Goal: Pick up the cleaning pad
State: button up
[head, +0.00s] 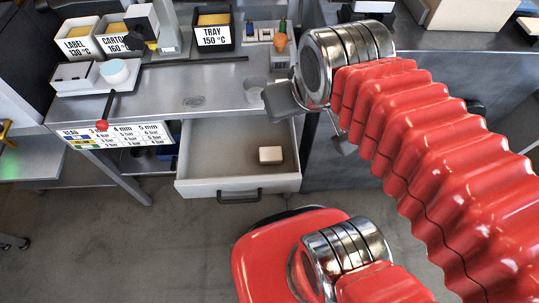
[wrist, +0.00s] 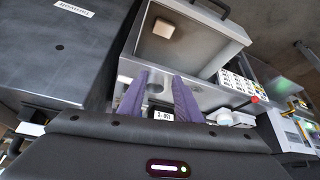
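A small cream block, seemingly the cleaning pad (head: 271,154), lies in the open drawer (head: 238,184), right of its middle in the head view. In the wrist view the pad (wrist: 163,28) lies in the drawer (wrist: 234,42), beyond the fingertips. My gripper (wrist: 159,78) shows two purple fingers, apart with nothing between them. It is well short of the pad. In the head view my wrist is above the right end of the bench, and the fingers cannot be made out there.
The steel bench (head: 215,92) above the drawer carries a tray bin (head: 213,32), a white round-topped device (head: 115,72) and a red-knobbed lever (head: 103,125). A price-like settings chart (head: 117,134) hangs on its front edge. A dark cabinet (wrist: 62,50) stands beside the drawer. Floor before the drawer is clear at left.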

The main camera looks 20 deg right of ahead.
aim_at(270, 156)
jog(key=u, duration=0.05)
jog(key=k, duration=0.5)
jog(key=u, duration=1.15)
jog(key=i, duration=0.6)
jog(key=z, duration=0.1)
